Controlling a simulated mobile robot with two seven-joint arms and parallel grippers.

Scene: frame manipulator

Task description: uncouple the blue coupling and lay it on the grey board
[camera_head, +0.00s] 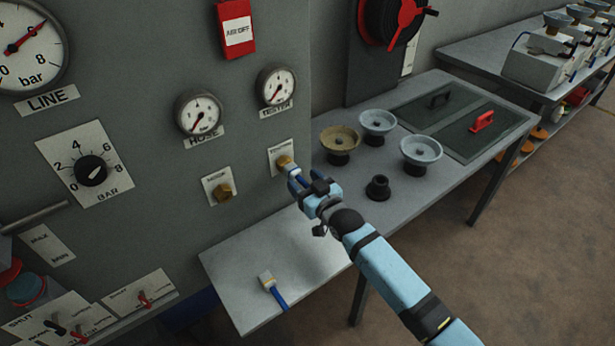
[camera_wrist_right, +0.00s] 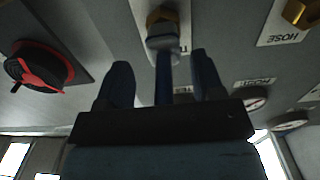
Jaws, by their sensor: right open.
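The blue coupling, with a grey collar and blue tail, sits on the brass port marked TESTER; in the right wrist view its collar (camera_wrist_right: 175,43) is against the brass fitting (camera_wrist_right: 163,17). My right gripper (camera_head: 301,183) is open at it, with one finger on each side of the blue tail (camera_wrist_right: 164,80). In the head view the gripper hides most of the coupling. Two dark grey boards lie at the bench's far end: one (camera_head: 415,113) bears a black handle-like piece, the other (camera_head: 462,140) a red one. My left gripper is not in view.
Another blue-tailed piece with a pale collar (camera_head: 266,279) lies on the near bench (camera_head: 235,262). Several bowl-topped stands, including a tan one (camera_head: 340,139), and a black cone (camera_head: 378,188) stand between gripper and boards. The HOSE port (camera_head: 222,192) is left of the gripper.

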